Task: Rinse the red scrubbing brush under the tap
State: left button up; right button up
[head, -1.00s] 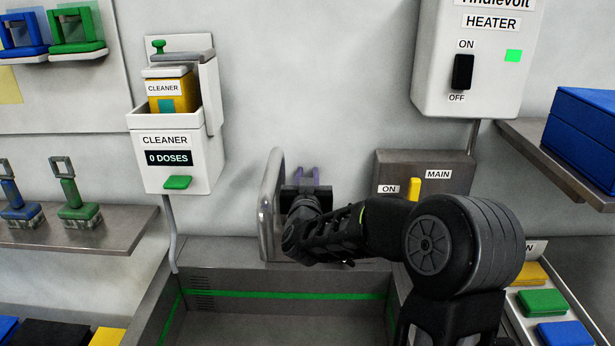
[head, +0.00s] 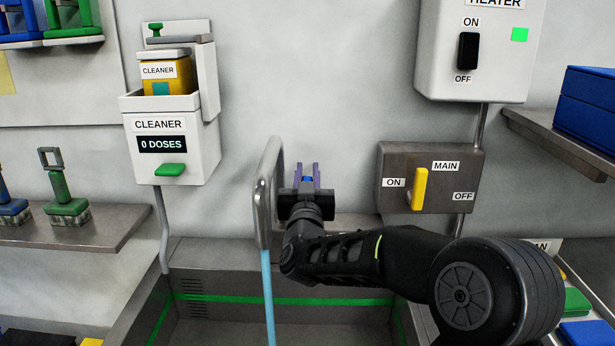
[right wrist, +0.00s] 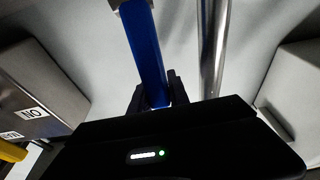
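The red scrubbing brush is not in view. The grey metal tap (head: 262,205) arches over the sink, and a light-blue stream of water (head: 268,300) falls from its spout. My right gripper (head: 307,176) is behind and to the right of the spout. A small blue piece shows between its purple fingers. In the right wrist view this is a blue bar (right wrist: 146,55), seemingly a tap lever, and the gripper (right wrist: 156,97) has a finger close against each side of it. My left gripper is not in view.
The sink (head: 330,335) lies below the tap. A green brush (head: 66,203) and a blue brush (head: 8,204) stand on the left shelf. The cleaner dispenser (head: 171,140) reads 0 DOSES. A yellow MAIN lever (head: 418,188) and a heater box (head: 475,60) are right.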

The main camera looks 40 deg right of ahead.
jog(key=o, duration=0.5)
jog(key=b+v, duration=0.1)
jog(key=v, duration=0.6)
jog(key=shift+s+a+f, duration=0.1)
jog(key=shift+s+a, duration=0.15)
jog(key=shift+s, duration=0.05)
